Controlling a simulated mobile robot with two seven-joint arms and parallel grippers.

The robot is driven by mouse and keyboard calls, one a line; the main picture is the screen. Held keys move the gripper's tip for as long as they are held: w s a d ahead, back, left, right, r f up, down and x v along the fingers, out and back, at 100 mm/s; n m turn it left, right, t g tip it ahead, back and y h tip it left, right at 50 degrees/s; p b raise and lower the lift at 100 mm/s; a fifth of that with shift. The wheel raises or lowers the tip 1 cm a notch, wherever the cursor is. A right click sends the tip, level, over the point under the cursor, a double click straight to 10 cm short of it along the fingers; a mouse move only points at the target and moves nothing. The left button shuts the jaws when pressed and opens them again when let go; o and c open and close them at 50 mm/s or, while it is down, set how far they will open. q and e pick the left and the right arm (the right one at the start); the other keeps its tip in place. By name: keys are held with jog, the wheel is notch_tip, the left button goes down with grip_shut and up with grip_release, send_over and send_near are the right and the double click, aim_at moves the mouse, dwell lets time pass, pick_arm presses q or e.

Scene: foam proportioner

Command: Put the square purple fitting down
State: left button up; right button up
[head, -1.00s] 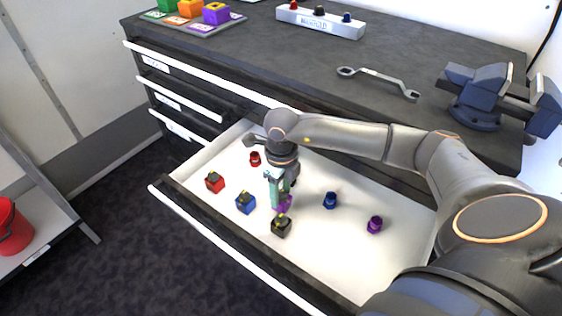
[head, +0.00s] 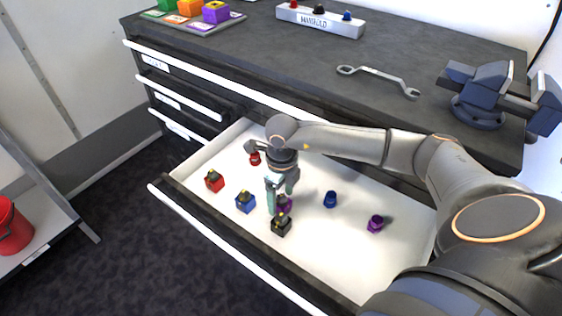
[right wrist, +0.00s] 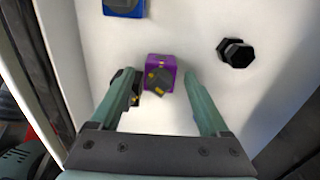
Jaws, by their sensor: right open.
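The square purple fitting (head: 285,204) stands on the white floor of the open drawer (head: 330,262), partly hidden by a finger in the head view. In the right wrist view the purple fitting (right wrist: 161,70) shows between the fingertips, with a gap on each side. My right gripper (head: 280,198) is open around it, pointing down; its two fingers also show in the right wrist view (right wrist: 158,82). My left gripper is not in view.
A square black fitting (head: 281,225) stands close by, partly behind a finger in the wrist view. Square blue (head: 245,202) and red (head: 214,181) fittings stand left. Round blue (head: 330,199), purple (head: 375,223) and red (head: 255,158) ones, and a black hex fitting (right wrist: 236,52), share the drawer.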

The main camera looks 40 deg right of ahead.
notch_tip(320, 180, up, 12)
jog(key=p, duration=0.1)
jog(key=shift+r, duration=0.15)
dwell(0.4)
